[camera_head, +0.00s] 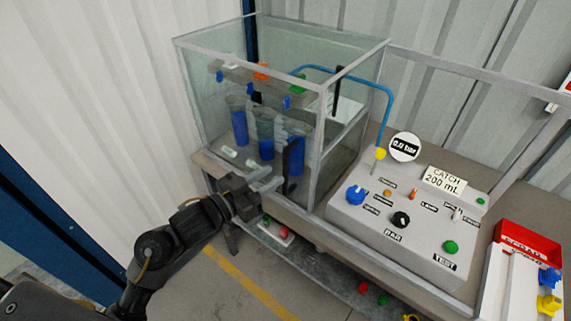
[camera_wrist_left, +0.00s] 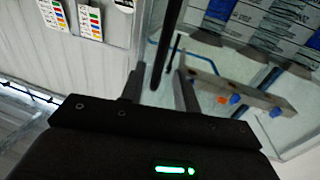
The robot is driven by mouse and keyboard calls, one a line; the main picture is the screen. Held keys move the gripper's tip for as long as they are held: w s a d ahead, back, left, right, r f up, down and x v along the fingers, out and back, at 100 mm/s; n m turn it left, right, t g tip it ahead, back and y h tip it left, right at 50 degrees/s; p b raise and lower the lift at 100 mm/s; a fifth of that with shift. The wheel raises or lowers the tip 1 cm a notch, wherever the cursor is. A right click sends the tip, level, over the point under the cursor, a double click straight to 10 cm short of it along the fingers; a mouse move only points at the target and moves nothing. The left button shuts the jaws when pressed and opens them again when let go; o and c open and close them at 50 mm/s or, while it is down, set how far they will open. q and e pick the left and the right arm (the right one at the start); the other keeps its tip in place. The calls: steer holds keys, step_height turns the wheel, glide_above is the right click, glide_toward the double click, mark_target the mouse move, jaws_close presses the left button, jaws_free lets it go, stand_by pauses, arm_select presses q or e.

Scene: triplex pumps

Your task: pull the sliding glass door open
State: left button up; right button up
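A clear glass case (camera_head: 330,120) stands on the bench, and its front pane carries an upright black handle (camera_head: 292,160). My left gripper (camera_head: 272,180) is at the front of the case, just left of the handle's lower part. In the left wrist view the gripper's two fingers (camera_wrist_left: 160,92) are apart, and the black handle (camera_wrist_left: 166,40) shows between them in the picture. I see gaps on both sides of the handle; contact is not visible. Whether the door stands slightly open cannot be told. My right gripper is not in view.
Inside the case are several cylinders with blue liquid (camera_head: 240,128). A control panel (camera_head: 400,235) with knobs stands right of the case, and a red tray (camera_head: 528,242) lies farther right. Small coloured parts lie on a lower shelf (camera_head: 330,270). The floor in front is clear.

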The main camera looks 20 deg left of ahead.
arm_select(q)
glide_above(285, 191)
steer(key=shift+w+p, duration=0.4)
steer(key=shift+p, duration=0.05)
steer(key=shift+c, duration=0.4)
steer(key=shift+a, duration=0.1)
jaws_close()
